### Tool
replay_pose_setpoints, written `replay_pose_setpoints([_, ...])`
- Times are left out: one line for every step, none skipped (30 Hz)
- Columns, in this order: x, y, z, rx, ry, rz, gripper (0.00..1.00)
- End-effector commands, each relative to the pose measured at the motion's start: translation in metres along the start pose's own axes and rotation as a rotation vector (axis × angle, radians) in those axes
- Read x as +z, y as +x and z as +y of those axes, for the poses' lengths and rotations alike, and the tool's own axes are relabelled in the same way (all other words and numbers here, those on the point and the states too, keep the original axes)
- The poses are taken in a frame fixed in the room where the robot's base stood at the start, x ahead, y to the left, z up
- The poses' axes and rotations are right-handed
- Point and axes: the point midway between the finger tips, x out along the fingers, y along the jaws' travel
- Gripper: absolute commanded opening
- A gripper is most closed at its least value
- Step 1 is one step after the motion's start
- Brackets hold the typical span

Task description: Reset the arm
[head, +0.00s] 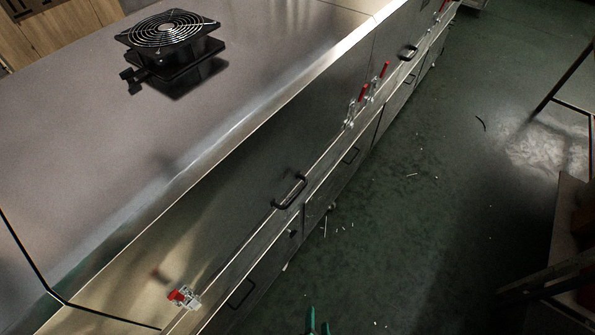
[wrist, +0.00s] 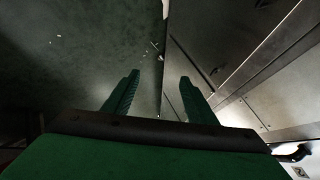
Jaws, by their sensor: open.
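My gripper (wrist: 158,88) shows in the wrist view as two green fingers standing apart, with nothing between them. Its green tip also shows at the bottom edge of the head view (head: 318,324), over the dark floor to the right of the dryer. The rest of my arm is out of the head view. The tunnel dryer (head: 190,110) is a long metal cabinet running from lower left to upper right. In the wrist view its panels (wrist: 225,50) fill the right side, beyond the right finger.
A black fan (head: 168,32) sits on the dryer's top. Red-handled clamps (head: 360,95), a red latch (head: 184,297) and black handles (head: 289,191) stick out along its side. The green floor (head: 420,200) is mostly clear, with small debris. A dark frame (head: 560,280) stands at the right.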

Motion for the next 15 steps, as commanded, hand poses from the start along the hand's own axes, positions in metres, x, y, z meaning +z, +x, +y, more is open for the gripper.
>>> replay_pose_setpoints([-0.001, -0.022, -0.008, -0.018, -0.078, 0.03, 0.52])
replay_pose_setpoints([-0.004, -0.034, -0.015, -0.032, -0.128, 0.053, 0.52])
replay_pose_setpoints([-0.008, -0.05, -0.024, -0.05, -0.194, 0.084, 0.52])
replay_pose_setpoints([-0.012, -0.062, -0.032, -0.064, -0.242, 0.108, 0.52])
replay_pose_setpoints([-0.015, -0.075, -0.04, -0.078, -0.29, 0.132, 0.52])
replay_pose_setpoints([-0.02, -0.092, -0.051, -0.099, -0.353, 0.164, 0.52])
replay_pose_setpoints([-0.023, -0.105, -0.06, -0.114, -0.4, 0.188, 0.52])
replay_pose_setpoints([-0.027, -0.118, -0.069, -0.129, -0.448, 0.214, 0.52])
replay_pose_setpoints([-0.032, -0.136, -0.082, -0.149, -0.508, 0.247, 0.52])
replay_pose_setpoints([-0.036, -0.149, -0.092, -0.164, -0.55, 0.272, 0.52])
replay_pose_setpoints([-0.04, -0.162, -0.102, -0.18, -0.591, 0.296, 0.52])
replay_pose_setpoints([-0.045, -0.179, -0.114, -0.198, -0.643, 0.328, 0.52])
replay_pose_setpoints([-0.049, -0.19, -0.123, -0.211, -0.678, 0.351, 0.52])
replay_pose_setpoints([-0.052, -0.201, -0.131, -0.223, -0.71, 0.373, 0.52])
replay_pose_setpoints([-0.056, -0.214, -0.141, -0.238, -0.749, 0.399, 0.52])
